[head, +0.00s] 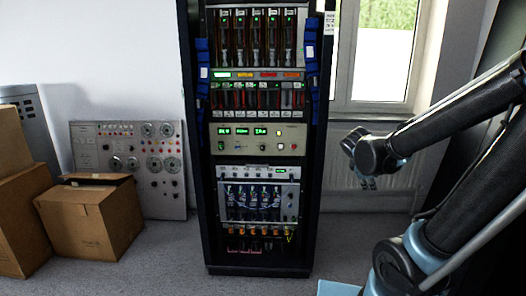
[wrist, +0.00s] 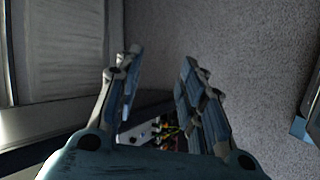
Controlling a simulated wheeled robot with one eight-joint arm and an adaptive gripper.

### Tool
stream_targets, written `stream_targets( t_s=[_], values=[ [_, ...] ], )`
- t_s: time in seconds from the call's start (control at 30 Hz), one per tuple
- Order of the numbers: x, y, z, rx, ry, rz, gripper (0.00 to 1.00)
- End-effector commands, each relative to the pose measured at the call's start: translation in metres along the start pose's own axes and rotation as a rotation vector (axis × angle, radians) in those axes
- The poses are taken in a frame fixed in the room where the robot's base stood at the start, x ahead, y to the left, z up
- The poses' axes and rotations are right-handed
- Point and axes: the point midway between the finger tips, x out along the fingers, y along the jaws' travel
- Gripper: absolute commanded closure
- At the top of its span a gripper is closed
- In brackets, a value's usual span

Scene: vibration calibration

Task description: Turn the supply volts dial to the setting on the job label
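A black equipment rack (head: 197,190) stands mid-picture in the head view. A beige unit (head: 258,149) in it has green readouts and small knobs; I cannot tell which control is the supply volts dial.
Cardboard boxes (head: 92,222) and a grey dial panel (head: 160,190) stand on the floor at left. A radiator (head: 338,165) is under the window at right. Colored plugs (wrist: 166,128) show below the fingers in the wrist view. Carpet before the rack is clear.

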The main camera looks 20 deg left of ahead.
Motion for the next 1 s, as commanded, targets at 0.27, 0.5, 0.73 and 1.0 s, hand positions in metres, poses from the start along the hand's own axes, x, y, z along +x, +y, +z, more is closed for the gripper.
stream_targets(
  t_s=[0.27,0.5,0.73,1.0],
  values=[
    [-0.001,0.052,-0.089,-0.463,-0.014,0.236,0.64],
    [-0.017,0.075,-0.177,-0.843,-0.067,0.453,0.64],
    [-0.045,0.074,-0.268,-1.187,-0.160,0.678,0.64],
    [-0.089,0.043,-0.366,-1.532,-0.327,0.943,0.64]
  ],
)
